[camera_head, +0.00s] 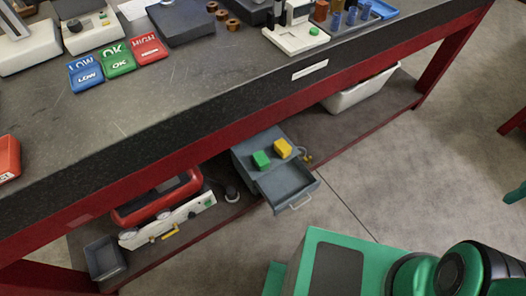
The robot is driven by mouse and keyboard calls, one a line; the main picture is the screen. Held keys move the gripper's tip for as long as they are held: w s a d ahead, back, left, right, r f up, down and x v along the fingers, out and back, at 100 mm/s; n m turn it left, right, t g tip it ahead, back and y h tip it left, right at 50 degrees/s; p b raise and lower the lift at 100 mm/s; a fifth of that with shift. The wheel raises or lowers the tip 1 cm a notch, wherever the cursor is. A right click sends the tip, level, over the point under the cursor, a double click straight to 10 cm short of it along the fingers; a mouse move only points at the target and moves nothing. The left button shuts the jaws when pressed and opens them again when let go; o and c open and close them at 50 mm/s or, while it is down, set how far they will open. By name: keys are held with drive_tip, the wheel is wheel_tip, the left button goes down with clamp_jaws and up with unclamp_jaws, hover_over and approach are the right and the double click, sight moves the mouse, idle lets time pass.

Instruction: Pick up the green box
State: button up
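A small green box (261,159) sits on top of a grey drawer unit (247,146) on the lower shelf, under the worktop. A yellow block (283,148) is close to its right. The unit's drawer (291,189) is pulled open towards the aisle and looks empty. Another green item, a box marked OK (117,61), stands on the worktop between a blue LOW box (86,74) and a red HIGH box (148,49). My gripper is not in view; green and black parts of my own body fill the lower right.
The worktop edge (200,118) overhangs the lower shelf (205,222). A red and white device (165,205) and a small grey bin (104,258) lie left of the drawer unit. A white tub (357,92) is to its right.

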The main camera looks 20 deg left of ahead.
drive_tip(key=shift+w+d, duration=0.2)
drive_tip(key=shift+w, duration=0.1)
